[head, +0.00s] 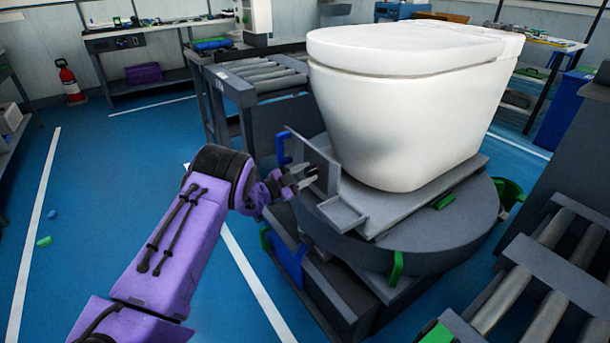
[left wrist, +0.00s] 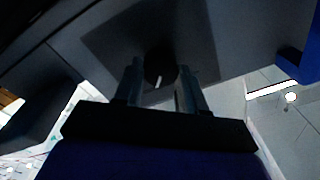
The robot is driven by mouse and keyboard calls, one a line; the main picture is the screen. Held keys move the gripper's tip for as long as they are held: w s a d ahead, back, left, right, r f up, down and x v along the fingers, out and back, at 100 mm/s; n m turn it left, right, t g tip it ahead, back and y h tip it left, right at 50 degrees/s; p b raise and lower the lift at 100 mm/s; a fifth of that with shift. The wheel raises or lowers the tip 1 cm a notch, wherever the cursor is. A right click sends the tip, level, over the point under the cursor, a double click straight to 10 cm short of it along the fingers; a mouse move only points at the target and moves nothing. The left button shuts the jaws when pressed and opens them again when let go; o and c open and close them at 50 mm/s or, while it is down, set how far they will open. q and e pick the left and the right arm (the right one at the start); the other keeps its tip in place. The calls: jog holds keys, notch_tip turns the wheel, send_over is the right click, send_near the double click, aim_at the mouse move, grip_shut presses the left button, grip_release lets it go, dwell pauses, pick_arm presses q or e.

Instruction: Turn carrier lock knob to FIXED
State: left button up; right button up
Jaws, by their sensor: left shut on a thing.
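My left gripper (head: 303,176) reaches in from the left to the grey plate (head: 327,163) on the carrier's near left side. In the left wrist view the lock knob (left wrist: 160,68) is dark and round, with a short pale pointer line tilted slightly from vertical. The fingers of my left gripper (left wrist: 160,88) stand on both sides of the knob and are shut on it. No FIXED lettering can be read. In the head view the knob is too small and dark to make out clearly. My right gripper is not in view.
A white toilet (head: 405,105) stands on the grey carrier over a round turntable (head: 440,245). A blue handle (head: 283,148) sticks up just left of the plate. Roller conveyors lie behind (head: 262,75) and at lower right (head: 545,265). The blue floor at left is mostly clear.

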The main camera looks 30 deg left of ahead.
pick_arm(q)
jog(key=o, duration=1.1)
jog(key=shift+c, duration=0.2)
jog(key=shift+s, duration=0.15)
jog(key=p+v, duration=0.1)
jog(key=v, duration=0.9)
jog(key=shift+s, duration=0.15)
jog(key=shift+a, duration=0.15)
